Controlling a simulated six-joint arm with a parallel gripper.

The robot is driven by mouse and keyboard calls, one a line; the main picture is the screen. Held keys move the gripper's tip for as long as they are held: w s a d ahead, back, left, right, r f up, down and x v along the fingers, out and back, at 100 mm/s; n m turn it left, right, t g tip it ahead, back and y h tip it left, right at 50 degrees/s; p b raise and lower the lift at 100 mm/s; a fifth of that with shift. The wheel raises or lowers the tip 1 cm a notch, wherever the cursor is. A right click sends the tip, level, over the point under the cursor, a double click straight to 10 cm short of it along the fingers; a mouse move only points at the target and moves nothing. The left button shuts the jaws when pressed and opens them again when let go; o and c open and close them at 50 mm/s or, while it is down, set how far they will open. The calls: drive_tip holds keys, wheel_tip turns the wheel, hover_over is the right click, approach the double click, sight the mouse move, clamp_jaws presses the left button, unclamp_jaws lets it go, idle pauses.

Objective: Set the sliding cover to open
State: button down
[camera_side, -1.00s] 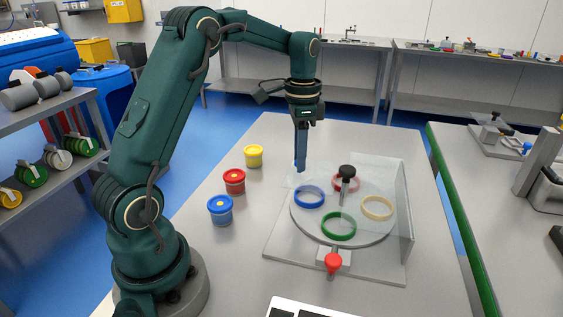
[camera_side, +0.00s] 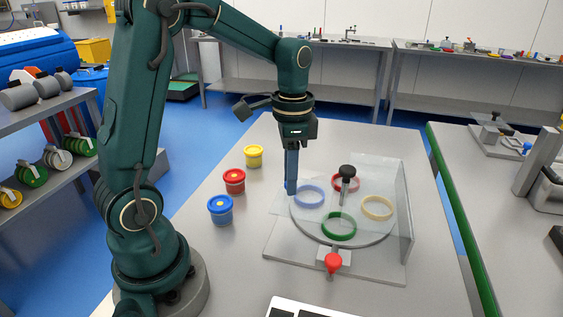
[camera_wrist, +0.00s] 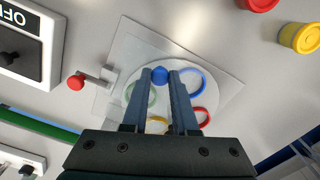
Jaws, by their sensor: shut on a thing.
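A round grey turntable (camera_side: 318,232) with blue (camera_side: 309,196), red (camera_side: 346,183), yellow (camera_side: 377,207) and green (camera_side: 339,226) rings sits on a grey plate. The sliding cover looks like a clear panel (camera_side: 283,206) at the turntable's left; its edges are hard to see. The blue ring looks pale through it in the side view. My gripper (camera_side: 290,188) points down there. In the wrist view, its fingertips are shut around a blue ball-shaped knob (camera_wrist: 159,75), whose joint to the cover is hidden. In that view the green ring (camera_wrist: 140,96) looks pale.
A black knob (camera_side: 347,172) stands on the turntable's centre post. A clear upright guard (camera_side: 405,190) borders the back and right. A red-knobbed lever (camera_side: 333,262) juts out in front. Blue (camera_side: 220,211), red (camera_side: 235,181) and yellow (camera_side: 254,157) tubs stand left.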

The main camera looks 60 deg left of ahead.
sight(284, 211)
drive_tip(key=s+d, duration=0.3)
drive_tip(key=shift+s+d, duration=0.15)
drive_tip(key=shift+d, duration=0.15)
drive_tip(key=c, duration=0.7)
unclamp_jaws()
drive_tip(key=shift+s, duration=0.1)
drive_tip(key=shift+r, duration=0.1)
drive_tip(key=shift+r, duration=2.5)
